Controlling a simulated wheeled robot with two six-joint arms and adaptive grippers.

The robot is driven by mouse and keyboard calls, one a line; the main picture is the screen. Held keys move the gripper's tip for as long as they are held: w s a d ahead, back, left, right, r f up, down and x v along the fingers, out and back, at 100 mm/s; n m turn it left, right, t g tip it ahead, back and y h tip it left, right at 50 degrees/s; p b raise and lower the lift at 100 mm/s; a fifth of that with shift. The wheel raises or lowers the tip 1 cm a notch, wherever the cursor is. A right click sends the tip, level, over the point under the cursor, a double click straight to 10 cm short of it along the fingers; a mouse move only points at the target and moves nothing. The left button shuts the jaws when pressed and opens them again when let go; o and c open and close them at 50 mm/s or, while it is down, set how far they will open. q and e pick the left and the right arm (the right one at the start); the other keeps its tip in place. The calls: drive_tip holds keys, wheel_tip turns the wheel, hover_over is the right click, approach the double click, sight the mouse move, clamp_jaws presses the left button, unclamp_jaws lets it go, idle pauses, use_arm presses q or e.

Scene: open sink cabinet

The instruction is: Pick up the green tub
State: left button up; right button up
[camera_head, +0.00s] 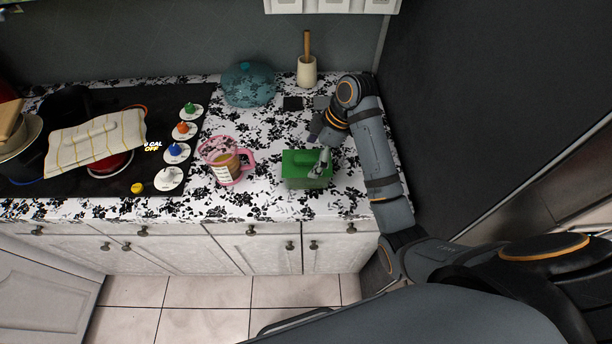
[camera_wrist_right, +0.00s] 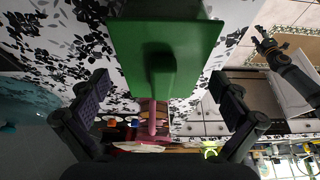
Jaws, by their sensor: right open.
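The green tub (camera_head: 297,170) stands on the floral countertop near its front edge, with a raised handle-like bar on its green top. It shows large in the right wrist view (camera_wrist_right: 197,42). My right gripper (camera_head: 320,150) is at the tub's right rear side, one finger overlapping the tub in the head view. In the right wrist view my right gripper (camera_wrist_right: 162,100) is open, its fingers wide apart, with the tub's top ahead of the gap. I cannot tell whether a finger touches it.
A pink mug-like cup (camera_head: 222,165) stands left of the tub. A teal round pot (camera_head: 249,86) and a cream holder (camera_head: 307,73) stand behind. The stove (camera_head: 115,180) with pans is at left. A dark wall (camera_head: 480,90) bounds the right.

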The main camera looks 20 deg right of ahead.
sight(307, 167)
drive_tip(key=shift+b+x, duration=0.6)
drive_tip(key=shift+x, duration=0.25)
drive_tip(key=p+x, duration=0.1)
drive_tip(key=x, duration=0.2)
drive_tip(key=shift+s+d, duration=0.1)
drive_tip(key=shift+s, duration=0.05)
drive_tip(key=c, duration=0.7)
use_arm(q)
drive_tip(key=shift+w+f, duration=0.1)
drive_tip(key=shift+w, duration=0.55)
use_arm(e)
drive_tip(key=c, duration=0.3)
